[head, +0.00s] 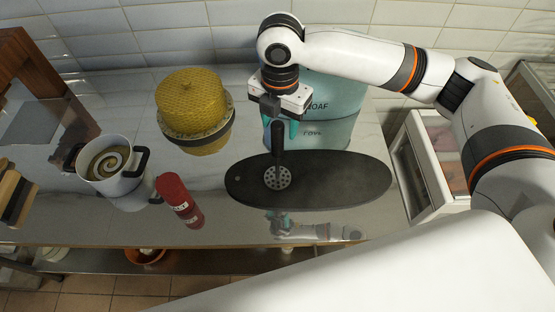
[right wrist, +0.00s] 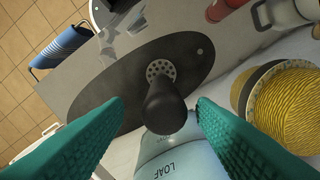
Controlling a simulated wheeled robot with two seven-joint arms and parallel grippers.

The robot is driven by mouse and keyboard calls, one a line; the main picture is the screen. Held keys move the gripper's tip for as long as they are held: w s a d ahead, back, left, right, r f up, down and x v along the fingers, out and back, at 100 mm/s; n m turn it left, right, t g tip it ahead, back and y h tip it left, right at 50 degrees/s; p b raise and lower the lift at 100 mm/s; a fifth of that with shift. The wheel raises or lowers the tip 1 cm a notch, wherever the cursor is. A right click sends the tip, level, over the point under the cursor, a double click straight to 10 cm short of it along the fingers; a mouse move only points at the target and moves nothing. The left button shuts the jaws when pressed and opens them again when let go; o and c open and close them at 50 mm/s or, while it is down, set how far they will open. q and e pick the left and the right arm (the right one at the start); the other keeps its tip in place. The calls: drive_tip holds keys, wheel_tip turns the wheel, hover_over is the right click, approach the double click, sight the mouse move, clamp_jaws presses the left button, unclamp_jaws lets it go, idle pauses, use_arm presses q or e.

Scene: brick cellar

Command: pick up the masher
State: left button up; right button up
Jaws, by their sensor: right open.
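The masher (head: 277,158) stands upright on a dark oval board (head: 340,180), its round perforated head down and its black handle pointing up. In the right wrist view the masher (right wrist: 166,106) has its handle end toward the camera, in the gap between my fingers. My right gripper (head: 280,126) is open, its teal fingers pointing down around the top of the handle. In the right wrist view the gripper (right wrist: 160,104) shows a gap on both sides of the handle. My left gripper is not in view.
A teal loaf bin (head: 340,92) stands behind the board. Left of it are a yellow woven basket (head: 190,103), a red canister (head: 180,200) and a white pot (head: 110,165) with black handles. A white-framed case (head: 430,160) stands at the right. The reflective counter's front is clear.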

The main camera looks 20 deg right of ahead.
sight(278, 139)
drive_tip(key=f, duration=0.1)
drive_tip(key=f+p, duration=0.1)
drive_tip(key=f, duration=0.1)
drive_tip(key=f+p, duration=0.1)
drive_tip(key=f, duration=0.1)
drive_tip(key=shift+a, duration=0.25)
drive_tip(key=shift+f, duration=0.35)
drive_tip(key=shift+c, duration=0.3)
drive_tip(key=c, duration=1)
